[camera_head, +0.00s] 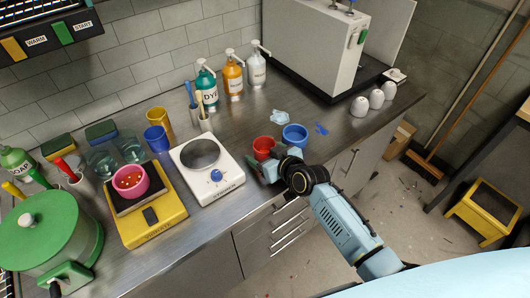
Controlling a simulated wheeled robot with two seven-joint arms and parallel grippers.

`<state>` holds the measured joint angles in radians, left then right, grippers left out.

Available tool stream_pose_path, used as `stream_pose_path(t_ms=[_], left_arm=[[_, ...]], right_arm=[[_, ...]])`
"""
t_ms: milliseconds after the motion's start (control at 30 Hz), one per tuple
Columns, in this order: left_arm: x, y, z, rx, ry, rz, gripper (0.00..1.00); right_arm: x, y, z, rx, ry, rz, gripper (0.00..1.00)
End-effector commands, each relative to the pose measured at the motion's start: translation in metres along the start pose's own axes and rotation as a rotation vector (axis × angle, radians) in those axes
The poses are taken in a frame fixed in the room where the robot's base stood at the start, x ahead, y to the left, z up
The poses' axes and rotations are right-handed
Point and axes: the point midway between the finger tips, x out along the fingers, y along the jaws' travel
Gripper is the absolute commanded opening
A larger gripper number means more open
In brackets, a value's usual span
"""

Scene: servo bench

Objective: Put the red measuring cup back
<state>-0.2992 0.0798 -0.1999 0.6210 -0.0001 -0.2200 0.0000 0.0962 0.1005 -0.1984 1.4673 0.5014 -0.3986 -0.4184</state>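A red cup (263,146) stands upright near the front edge of the metal bench, between the white stirrer and a blue cup (295,136). My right gripper (266,168) is low at the bench's front edge, right at the near side of the red cup. The gripper hides the cup's lower part, and I cannot tell whether the fingers touch it or how far apart they are. My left gripper is not in view.
A white stirrer (226,186) and a yellow scale (165,228) with a pink bowl (130,181) stand to the left. Pump bottles (233,78) line the wall. White cups (360,106) stand right.

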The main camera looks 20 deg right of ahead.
Motion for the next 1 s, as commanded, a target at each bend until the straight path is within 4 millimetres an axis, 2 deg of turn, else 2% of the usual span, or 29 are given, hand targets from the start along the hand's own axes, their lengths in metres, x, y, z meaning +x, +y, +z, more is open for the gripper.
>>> stream_pose_path(t_ms=[367,567,800,1000], left_arm=[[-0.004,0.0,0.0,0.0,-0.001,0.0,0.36],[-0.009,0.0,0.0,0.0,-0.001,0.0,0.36],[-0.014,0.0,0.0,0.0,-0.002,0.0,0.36],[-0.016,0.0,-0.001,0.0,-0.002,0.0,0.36]], right_arm=[[-0.004,0.0,-0.003,0.001,-0.001,0.0,0.75],[-0.034,0.0,-0.002,0.0,-0.002,0.0,0.75],[-0.083,0.0,-0.002,0.0,-0.002,0.0,0.75],[-0.111,0.0,-0.002,0.0,-0.002,-0.001,0.75]])
